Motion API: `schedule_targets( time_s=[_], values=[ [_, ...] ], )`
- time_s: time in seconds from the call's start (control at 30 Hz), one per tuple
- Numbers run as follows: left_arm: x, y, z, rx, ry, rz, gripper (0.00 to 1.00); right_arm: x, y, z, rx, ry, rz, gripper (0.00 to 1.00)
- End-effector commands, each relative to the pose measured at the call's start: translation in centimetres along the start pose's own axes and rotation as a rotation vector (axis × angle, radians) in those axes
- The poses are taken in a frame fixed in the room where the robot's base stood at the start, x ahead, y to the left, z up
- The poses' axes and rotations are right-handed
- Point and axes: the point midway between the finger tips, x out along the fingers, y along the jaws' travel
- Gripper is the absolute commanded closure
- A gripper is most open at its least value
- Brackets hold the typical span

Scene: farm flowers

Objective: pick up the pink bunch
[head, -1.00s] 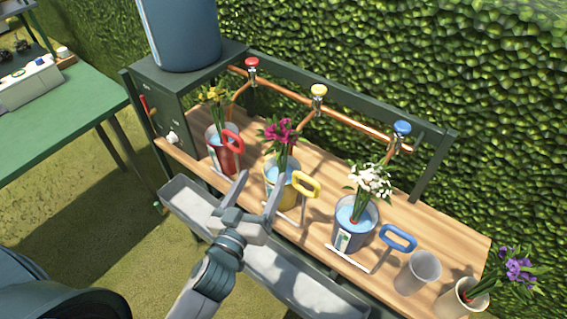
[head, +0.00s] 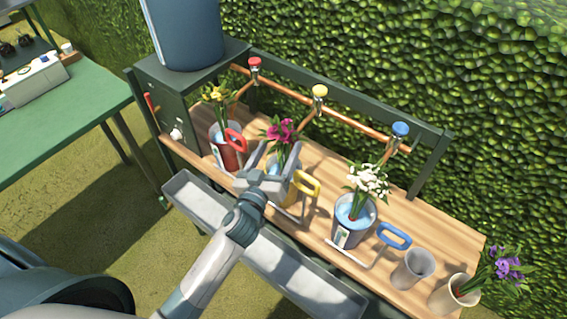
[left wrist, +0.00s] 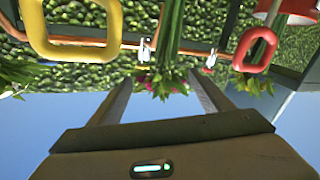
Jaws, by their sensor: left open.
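The pink bunch (head: 279,129) stands upright in the yellow-handled bucket (head: 306,188) on the wooden bench. Its green stems (left wrist: 171,45) show upside down in the left wrist view, with a little pink at the flower end. My left gripper (head: 278,156) is open, with its fingers reaching toward the bunch just below the blossoms. In the left wrist view the stems lie between the lines of the two fingers (left wrist: 161,82); whether they are fully between the tips I cannot tell. The gripper hides part of the bucket. My right gripper is not in view.
A red-handled bucket (head: 236,142) with yellow flowers stands left, a blue-handled bucket (head: 348,232) with white flowers right. An empty grey cup (head: 411,270) and a purple bunch in a pot (head: 449,293) stand farther right. A copper pipe with taps (head: 320,93) runs behind.

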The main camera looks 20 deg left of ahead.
Motion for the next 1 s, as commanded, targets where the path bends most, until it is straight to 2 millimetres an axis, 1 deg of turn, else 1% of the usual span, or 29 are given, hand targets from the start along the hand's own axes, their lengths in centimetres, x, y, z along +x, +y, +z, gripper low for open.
schedule_targets(
  time_s=[0.03, 0.13, 0.53, 0.67, 1.0],
  values=[
    [0.6, 0.1, -0.1, -0.001, 0.000, 0.000, 0.28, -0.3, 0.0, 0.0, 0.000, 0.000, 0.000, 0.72],
    [1.2, 0.0, -0.1, 0.000, 0.000, 0.000, 0.28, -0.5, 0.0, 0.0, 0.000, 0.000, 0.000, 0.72],
    [1.5, 0.0, 0.0, -0.001, 0.000, 0.000, 0.28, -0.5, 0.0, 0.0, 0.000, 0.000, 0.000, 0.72],
    [2.1, -0.1, 0.0, -0.001, 0.000, 0.000, 0.28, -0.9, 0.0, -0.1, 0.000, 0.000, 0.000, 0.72],
    [5.8, -0.7, 0.3, -0.001, 0.000, 0.000, 0.28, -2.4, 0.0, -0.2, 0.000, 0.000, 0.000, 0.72]
  ],
)
